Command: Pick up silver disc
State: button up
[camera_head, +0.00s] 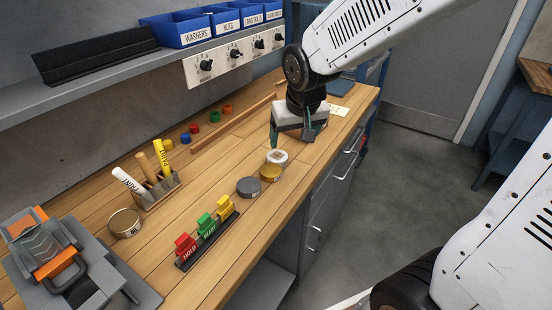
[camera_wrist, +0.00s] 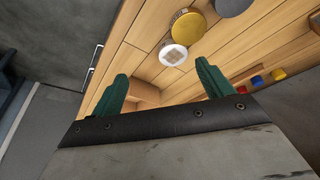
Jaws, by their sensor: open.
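Three discs stand in a row on the wooden bench: a white disc with a pale square on top (camera_head: 277,157), a gold disc (camera_head: 270,173) and a dark grey disc (camera_head: 249,187). My gripper (camera_head: 292,137) is open and empty, just beyond the white disc. In the wrist view, the white disc (camera_wrist: 173,54) lies ahead of the green fingers (camera_wrist: 162,74), the gold disc (camera_wrist: 188,26) behind it, and the grey disc (camera_wrist: 233,5) is cut by the top edge.
A card rack (camera_head: 207,238) with red, green and yellow tags stands nearer. A wooden strip (camera_head: 235,125) and small coloured pieces lie behind. A shelf (camera_head: 110,82) overhangs the back.

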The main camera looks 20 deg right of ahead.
aim_at(277, 156)
jog(key=shift+t, duration=0.3)
jog(key=w+f, duration=0.2)
jog(key=f, duration=0.1)
jog(key=w+a+f, duration=0.1)
jog(key=w+f, duration=0.1)
jog(key=f, duration=0.1)
jog(key=w+f, duration=0.2)
jog(key=f, duration=0.1)
jog(key=shift+w+a+f, duration=0.2)
jog(key=shift+w+f, duration=0.1)
jog(key=c, duration=1.1)
